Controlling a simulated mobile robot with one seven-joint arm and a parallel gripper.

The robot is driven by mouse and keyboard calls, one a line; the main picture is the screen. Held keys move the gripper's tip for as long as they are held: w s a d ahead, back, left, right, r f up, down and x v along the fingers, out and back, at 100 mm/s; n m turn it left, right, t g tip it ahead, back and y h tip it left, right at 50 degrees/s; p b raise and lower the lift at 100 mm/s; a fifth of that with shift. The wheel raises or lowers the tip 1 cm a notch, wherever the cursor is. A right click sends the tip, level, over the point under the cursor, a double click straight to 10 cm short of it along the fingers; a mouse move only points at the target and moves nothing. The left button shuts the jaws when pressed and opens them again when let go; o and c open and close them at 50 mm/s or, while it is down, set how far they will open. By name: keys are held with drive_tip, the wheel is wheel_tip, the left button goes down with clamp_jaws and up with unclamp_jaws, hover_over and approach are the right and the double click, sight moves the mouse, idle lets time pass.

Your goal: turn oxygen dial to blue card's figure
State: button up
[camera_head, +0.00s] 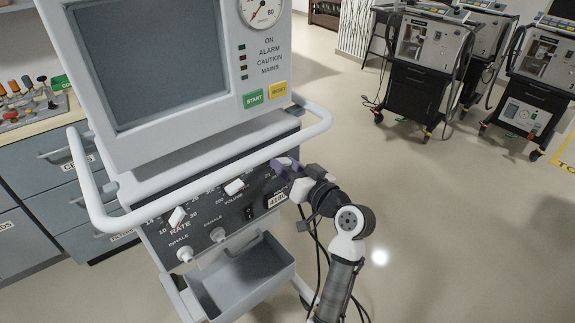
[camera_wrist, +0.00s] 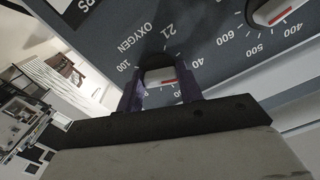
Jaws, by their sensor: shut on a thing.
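The oxygen dial (camera_wrist: 158,74) is a pale knob with a red mark, on the dark panel under the printed word OXYGEN in the wrist view. Its scale shows 21, 40 and 100; other figures are partly hidden by my fingers. The red mark lies roughly across the knob, near the 40 side; its exact reading I cannot tell. My gripper (camera_wrist: 159,88) is shut on the dial, one purple finger on each side. In the head view my gripper (camera_head: 288,165) reaches the panel's right end and hides the dial. No blue card is visible in either view.
The ventilator's white handrail (camera_head: 220,160) runs just above the panel and my gripper. The volume knob (camera_head: 235,187) and rate knob (camera_head: 177,216) sit to the left. A grey tray (camera_head: 245,275) juts out below. Other ventilators (camera_head: 425,75) stand at the back right; floor between is clear.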

idle(0.3)
drive_tip(key=o, duration=1)
drive_tip(key=b+v, duration=0.3)
drive_tip(key=v, duration=1.1)
drive_tip(key=shift+a+b, duration=0.1)
drive_tip(key=shift+b, duration=0.3)
